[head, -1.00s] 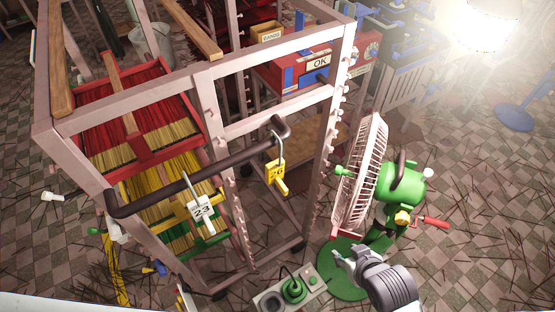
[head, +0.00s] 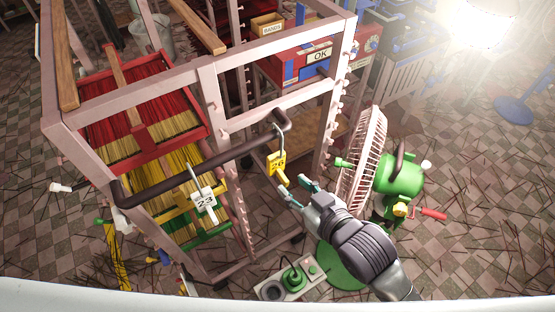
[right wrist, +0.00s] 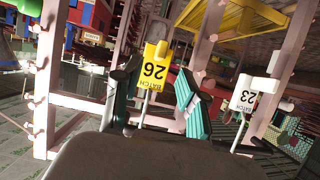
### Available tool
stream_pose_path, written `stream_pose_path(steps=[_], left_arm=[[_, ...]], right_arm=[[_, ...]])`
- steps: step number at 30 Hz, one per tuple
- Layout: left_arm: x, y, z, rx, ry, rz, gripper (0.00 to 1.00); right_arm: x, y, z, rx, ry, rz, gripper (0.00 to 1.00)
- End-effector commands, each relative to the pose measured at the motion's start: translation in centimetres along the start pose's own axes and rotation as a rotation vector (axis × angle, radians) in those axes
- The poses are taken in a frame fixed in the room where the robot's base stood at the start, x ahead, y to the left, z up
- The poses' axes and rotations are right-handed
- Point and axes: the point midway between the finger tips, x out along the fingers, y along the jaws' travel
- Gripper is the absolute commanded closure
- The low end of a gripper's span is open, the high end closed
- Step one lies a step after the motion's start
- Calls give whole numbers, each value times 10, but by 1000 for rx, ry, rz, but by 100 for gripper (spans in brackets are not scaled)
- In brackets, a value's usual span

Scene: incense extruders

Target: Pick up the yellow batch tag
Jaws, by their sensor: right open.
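The yellow batch tag (head: 277,168), marked 26, hangs from a hook on the dark bar (head: 200,165) of the rack. In the right wrist view the yellow tag (right wrist: 155,66) appears upside down, in the gap between my fingers. My right gripper (head: 296,192) is open just below and right of the tag in the head view. The right wrist view shows its two fingers (right wrist: 158,98) spread, one on each side of the tag, with no clear contact. A white tag (head: 203,202), marked 23, hangs further left on the bar. My left gripper is not in view.
The pink metal rack (head: 215,110) holds red and yellow trays of sticks. A green fan (head: 400,180) with a pale grille stands close to the right of my arm. A control box (head: 290,281) with a green lever is below. Loose sticks litter the checkered floor.

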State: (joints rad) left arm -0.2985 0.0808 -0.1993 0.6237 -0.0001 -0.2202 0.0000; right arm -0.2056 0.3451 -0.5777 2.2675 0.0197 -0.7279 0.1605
Motion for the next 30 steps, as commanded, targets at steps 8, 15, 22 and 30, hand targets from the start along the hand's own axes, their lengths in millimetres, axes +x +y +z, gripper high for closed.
stream_pose_path(steps=[8, 15, 22, 30], left_arm=[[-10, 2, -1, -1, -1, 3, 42], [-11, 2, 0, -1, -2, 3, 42], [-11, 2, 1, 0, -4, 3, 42], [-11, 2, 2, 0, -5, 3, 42]], right_arm=[[31, 2, 0, 0, 1, 0, 58], [54, 2, 2, 0, 1, 0, 58], [54, 2, 3, 0, 0, 0, 63], [54, 2, 3, 0, 0, 0, 100]])
